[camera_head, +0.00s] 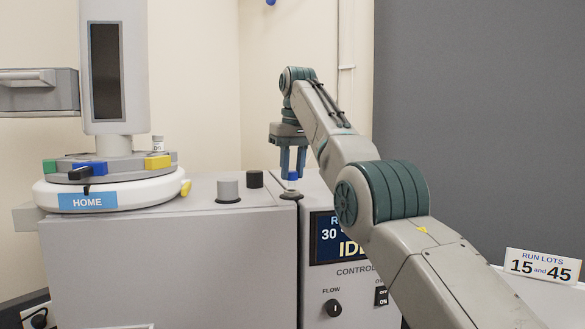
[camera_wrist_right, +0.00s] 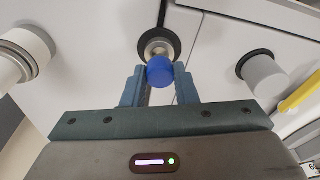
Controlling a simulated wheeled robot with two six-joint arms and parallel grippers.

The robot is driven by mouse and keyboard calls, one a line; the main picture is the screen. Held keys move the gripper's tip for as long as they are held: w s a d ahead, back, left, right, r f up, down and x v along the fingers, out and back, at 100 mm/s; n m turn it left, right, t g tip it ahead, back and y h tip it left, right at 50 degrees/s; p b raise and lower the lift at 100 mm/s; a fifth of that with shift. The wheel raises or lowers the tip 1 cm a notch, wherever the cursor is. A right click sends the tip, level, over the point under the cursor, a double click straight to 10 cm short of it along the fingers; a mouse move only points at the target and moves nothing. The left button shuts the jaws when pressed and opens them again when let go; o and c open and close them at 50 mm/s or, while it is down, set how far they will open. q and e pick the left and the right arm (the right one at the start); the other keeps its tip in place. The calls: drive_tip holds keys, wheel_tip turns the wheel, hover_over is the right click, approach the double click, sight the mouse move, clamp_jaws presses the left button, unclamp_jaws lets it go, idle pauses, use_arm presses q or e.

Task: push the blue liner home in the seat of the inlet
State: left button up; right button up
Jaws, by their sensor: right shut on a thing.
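My right gripper (camera_head: 292,170) points straight down over the top of the grey machine, shut on the blue liner (camera_head: 292,177). In the right wrist view the liner (camera_wrist_right: 160,71) shows as a rounded blue piece between the two fingertips. The inlet (camera_head: 290,196) is directly below it, a dark ring with a pale, narrow part standing up in its middle. In the wrist view the inlet (camera_wrist_right: 158,44) is partly covered by the liner. I cannot tell how far the liner is into the seat. My left gripper is not in view.
A grey cap (camera_head: 228,190) and a black cap (camera_head: 255,179) stand on the machine top left of the inlet. Farther left is a round turret (camera_head: 110,194) marked HOME, under a tower. A control panel (camera_head: 340,240) is on the front. A sign (camera_head: 542,266) stands at right.

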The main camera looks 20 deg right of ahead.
drive_tip(key=shift+f+b, duration=1.05)
drive_tip(key=shift+f, duration=0.05)
drive_tip(key=o, duration=1)
drive_tip(key=shift+r, duration=0.15)
wheel_tip(320, 180, up, 10)
drive_tip(key=s+p, duration=0.1)
drive_tip(key=p, duration=0.6)
drive_tip(key=shift+s+d+r+p, duration=0.15)
drive_tip(key=shift+s+r+p, duration=0.15)
drive_tip(key=shift+p, duration=0.1)
drive_tip(key=shift+f, duration=0.1)
